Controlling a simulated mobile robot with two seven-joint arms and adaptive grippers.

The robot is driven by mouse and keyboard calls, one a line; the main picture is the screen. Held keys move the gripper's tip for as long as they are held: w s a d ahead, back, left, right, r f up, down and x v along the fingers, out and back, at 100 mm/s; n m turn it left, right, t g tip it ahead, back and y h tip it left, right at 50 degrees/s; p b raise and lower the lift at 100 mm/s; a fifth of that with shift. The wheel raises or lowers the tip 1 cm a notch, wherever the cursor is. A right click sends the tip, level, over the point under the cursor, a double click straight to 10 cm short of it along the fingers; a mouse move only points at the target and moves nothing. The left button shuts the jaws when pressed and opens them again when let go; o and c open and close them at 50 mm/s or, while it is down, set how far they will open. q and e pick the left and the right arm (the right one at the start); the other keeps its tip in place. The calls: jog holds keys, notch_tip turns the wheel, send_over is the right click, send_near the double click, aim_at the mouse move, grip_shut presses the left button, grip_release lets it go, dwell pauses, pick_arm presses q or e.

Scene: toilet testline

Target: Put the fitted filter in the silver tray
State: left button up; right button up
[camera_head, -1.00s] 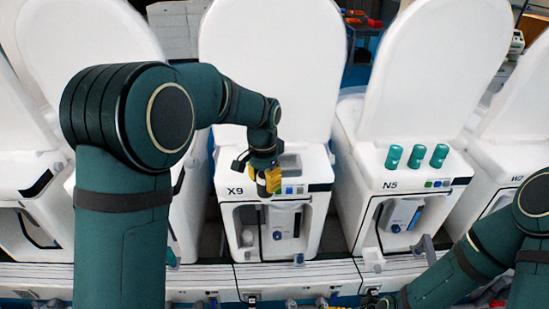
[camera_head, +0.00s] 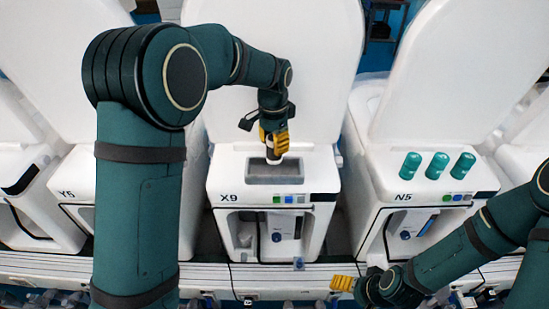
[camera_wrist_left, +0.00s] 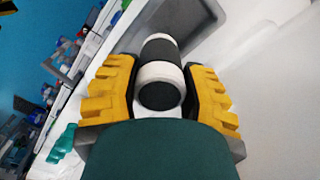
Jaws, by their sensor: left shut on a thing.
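My left gripper (camera_head: 274,143) is shut on a short cylinder, which I take to be the filter (camera_wrist_left: 161,72), dark with white bands. In the left wrist view it sits between the yellow fingers. In the head view its pale lower end (camera_head: 273,159) shows under the fingers, at the far edge of a grey, silver-looking rectangular tray (camera_head: 262,179) on top of unit X9. I cannot tell whether it touches the tray. The tray looks empty. My right gripper (camera_head: 343,283) is low in front of the units; its opening cannot be made out.
Unit X9 (camera_head: 225,183) stands between unit Y5 (camera_head: 75,190) and unit N5 (camera_head: 385,190). Three teal cylinders (camera_head: 438,165) stand on N5. Tall white lids (camera_head: 335,60) rise behind the units. A rail (camera_head: 270,278) runs along the front.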

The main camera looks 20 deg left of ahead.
aim_at(274, 156)
pick_arm(q)
jog(key=shift+w+f, duration=0.1)
jog(key=shift+f, duration=2.6)
jog(key=o, duration=1.1)
jog(key=shift+f, duration=0.1)
jog(key=shift+o, duration=0.2)
jog(key=shift+r, duration=0.2)
notch_tip(274, 156, up, 12)
jog(key=shift+f+p, duration=0.1)
jog(key=shift+p, duration=0.2)
